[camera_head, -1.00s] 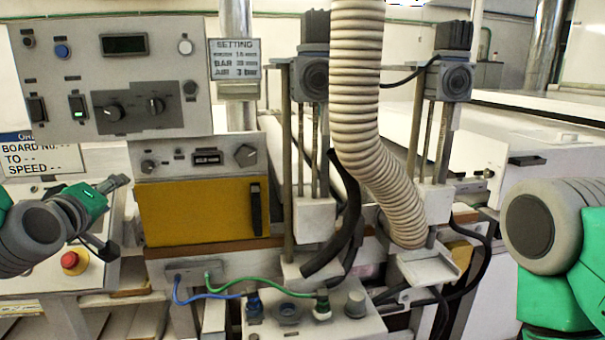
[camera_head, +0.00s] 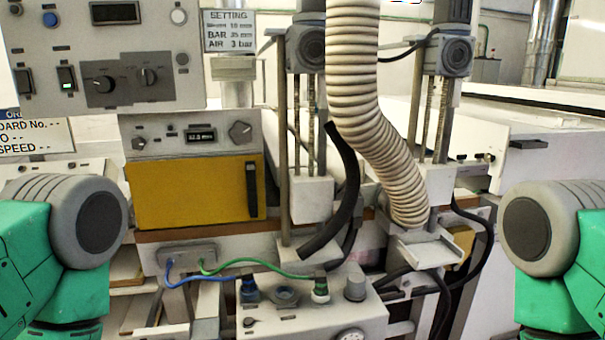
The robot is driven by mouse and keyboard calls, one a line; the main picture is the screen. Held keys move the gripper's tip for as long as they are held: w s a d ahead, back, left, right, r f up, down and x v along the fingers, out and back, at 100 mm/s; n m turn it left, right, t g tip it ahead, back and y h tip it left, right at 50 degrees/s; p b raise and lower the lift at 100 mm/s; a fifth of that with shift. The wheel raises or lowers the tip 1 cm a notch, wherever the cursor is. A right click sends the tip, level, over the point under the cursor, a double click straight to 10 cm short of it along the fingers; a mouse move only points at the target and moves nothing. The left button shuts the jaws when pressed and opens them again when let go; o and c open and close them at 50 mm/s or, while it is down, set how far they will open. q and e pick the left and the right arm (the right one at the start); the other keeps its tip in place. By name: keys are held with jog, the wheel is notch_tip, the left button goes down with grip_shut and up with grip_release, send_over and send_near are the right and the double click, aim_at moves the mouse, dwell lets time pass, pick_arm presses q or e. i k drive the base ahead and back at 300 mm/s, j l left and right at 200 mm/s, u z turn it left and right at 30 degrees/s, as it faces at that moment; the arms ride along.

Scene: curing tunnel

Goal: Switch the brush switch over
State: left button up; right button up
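The grey control panel (camera_head: 150,22) at the upper left carries two rocker switches. One is a dark rocker switch (camera_head: 24,80) at the panel's left. The other is a rocker switch with a green-lit part (camera_head: 66,77) just right of it. Their small labels are too blurred to read, so I cannot tell which is the brush switch. My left arm's rounded grey and green links fill the lower left, below the panel, and my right arm's links are at the right edge. Neither gripper shows.
A smaller panel (camera_head: 185,135) with a display is above a yellow door (camera_head: 195,192). A ribbed hose (camera_head: 355,90) hangs centrally. A connector box (camera_head: 310,318) with blue and green cables stands in front.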

aim_at(23, 78)
jog(key=u, duration=1.4)
